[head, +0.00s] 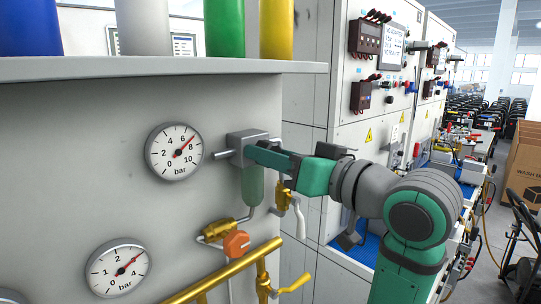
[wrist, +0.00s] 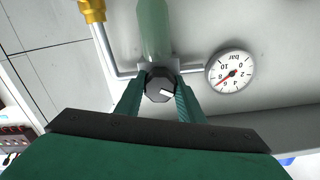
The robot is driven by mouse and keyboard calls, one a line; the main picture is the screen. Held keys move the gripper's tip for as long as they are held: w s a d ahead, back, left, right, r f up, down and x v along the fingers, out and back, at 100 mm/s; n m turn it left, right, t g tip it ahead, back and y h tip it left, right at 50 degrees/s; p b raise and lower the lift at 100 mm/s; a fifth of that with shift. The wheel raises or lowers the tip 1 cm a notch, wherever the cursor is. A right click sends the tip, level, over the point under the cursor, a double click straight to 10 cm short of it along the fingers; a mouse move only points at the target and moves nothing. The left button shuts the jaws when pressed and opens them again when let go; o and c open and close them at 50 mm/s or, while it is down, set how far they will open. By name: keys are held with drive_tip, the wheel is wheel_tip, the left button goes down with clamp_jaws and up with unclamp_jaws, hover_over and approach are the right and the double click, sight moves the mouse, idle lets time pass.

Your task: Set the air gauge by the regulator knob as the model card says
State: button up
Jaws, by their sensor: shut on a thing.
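The round air gauge (head: 175,152), marked 0 to 10 bar, is on the grey panel at left. Its red needle points between 6 and 8, near 7. It shows upside down in the wrist view (wrist: 230,71). The regulator (head: 234,138) stands just right of it, with a green bowl (head: 252,186) below. My gripper (wrist: 159,92) is shut on the dark regulator knob (wrist: 154,88), one finger on each side. A white mark shows on the knob's face. In the head view my gripper (head: 250,152) hides the knob. I cannot identify the model card.
A shelf (head: 150,69) with coloured cylinders juts out above. An orange knob (head: 236,244), brass pipes (head: 225,272) and a yellow-handled valve (head: 293,284) lie below. A test cabinet (head: 350,100) stands behind my arm.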

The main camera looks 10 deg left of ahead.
drive_tip(key=o, duration=1.1)
drive_tip(key=shift+c, duration=0.2)
drive_tip(key=shift+d, duration=0.1)
drive_tip(key=v, duration=1)
drive_tip(key=shift+s+d, duration=0.25)
